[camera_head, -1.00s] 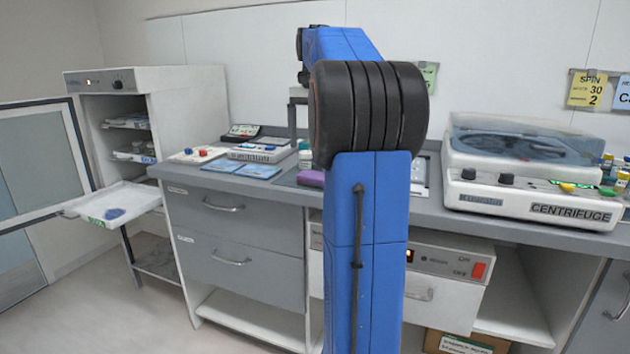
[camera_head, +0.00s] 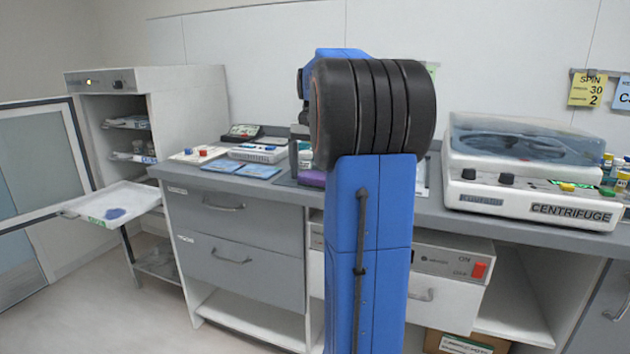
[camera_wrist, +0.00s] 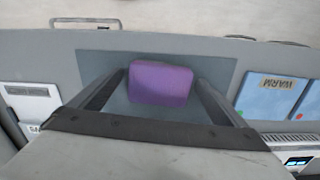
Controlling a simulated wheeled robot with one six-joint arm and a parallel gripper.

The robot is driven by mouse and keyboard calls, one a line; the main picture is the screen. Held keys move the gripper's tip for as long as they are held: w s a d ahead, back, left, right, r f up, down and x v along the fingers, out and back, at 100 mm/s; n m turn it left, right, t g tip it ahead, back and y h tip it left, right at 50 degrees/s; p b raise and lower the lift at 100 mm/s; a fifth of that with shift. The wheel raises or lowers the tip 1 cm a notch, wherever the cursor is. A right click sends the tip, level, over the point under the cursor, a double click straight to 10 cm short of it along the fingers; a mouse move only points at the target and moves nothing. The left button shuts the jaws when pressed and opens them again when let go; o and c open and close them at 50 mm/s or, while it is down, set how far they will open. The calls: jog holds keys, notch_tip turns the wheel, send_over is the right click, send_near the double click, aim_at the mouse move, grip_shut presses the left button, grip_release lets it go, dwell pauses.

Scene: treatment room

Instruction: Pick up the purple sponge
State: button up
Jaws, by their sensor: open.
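The purple sponge (camera_wrist: 160,84) lies on a dark grey mat (camera_wrist: 220,70) on the counter. In the wrist view it sits between the two fingers of my gripper (camera_wrist: 160,88), which are open with one on each side of it. A gap shows between the sponge and each finger; I cannot tell how far above the mat the fingers are. In the head view the sponge (camera_head: 312,178) shows only in part, just left of my blue arm, which hides the rest. My gripper (camera_head: 298,158) is partly hidden there behind my arm.
Blue folders (camera_head: 258,171) and a small white device (camera_head: 258,153) lie left of the mat. A centrifuge (camera_head: 530,203) stands on the counter at right. An open cabinet (camera_head: 130,130) with a pulled-out tray (camera_head: 145,200) is at far left.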

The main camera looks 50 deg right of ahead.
aim_at(314, 175)
jog(key=shift+c, duration=0.3)
jog(key=c, duration=1)
jog(key=shift+c, duration=0.2)
notch_tip(314, 175, up, 10)
jog(key=shift+o, duration=0.2)
